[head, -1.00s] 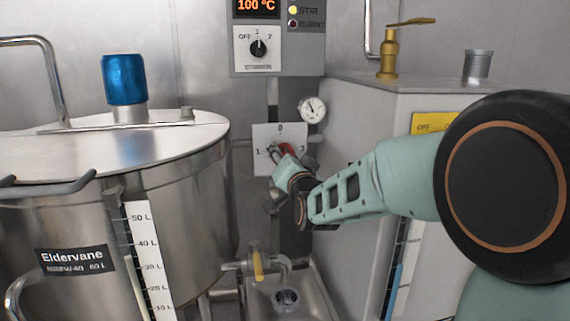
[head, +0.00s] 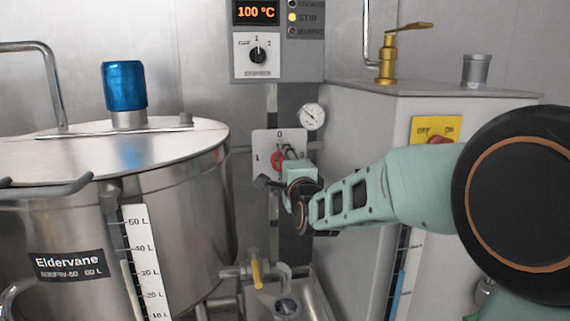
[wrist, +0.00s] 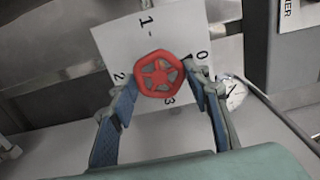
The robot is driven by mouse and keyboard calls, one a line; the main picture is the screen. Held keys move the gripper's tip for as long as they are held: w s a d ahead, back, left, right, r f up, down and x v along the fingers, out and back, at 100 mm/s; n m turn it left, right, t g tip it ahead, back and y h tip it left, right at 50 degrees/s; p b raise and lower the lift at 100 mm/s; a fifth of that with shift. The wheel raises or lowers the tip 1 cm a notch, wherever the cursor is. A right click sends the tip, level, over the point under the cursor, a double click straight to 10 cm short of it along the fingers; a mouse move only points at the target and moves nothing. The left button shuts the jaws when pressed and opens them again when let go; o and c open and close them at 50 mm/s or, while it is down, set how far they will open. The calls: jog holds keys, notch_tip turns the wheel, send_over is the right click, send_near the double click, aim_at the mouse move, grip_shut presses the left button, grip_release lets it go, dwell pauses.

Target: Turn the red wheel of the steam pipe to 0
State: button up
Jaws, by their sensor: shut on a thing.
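The red wheel (head: 277,160) of the steam pipe sits in front of a white plate (head: 262,141) marked 0 at the top and 1 at the left. In the wrist view, the red wheel (wrist: 159,74) shows star-like spokes, and the plate (wrist: 126,42) shows 0, 1, 2 and 3 around it. My gripper (head: 276,165) is shut on the wheel. The wrist view shows the fingers of my gripper (wrist: 161,76) at opposite sides of its rim. I cannot make out a pointer on the wheel or which number it is set to.
A round gauge (head: 312,117) is close above right of the plate. A large steel kettle (head: 175,215) stands at left and a grey cabinet (head: 350,170) at right. A yellow-handled tap (head: 257,270) is below. The control panel (head: 283,65) reads 100 °C.

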jog(key=shift+m, duration=1.6)
jog(key=o, duration=1.1)
jog(key=shift+v, duration=3.8)
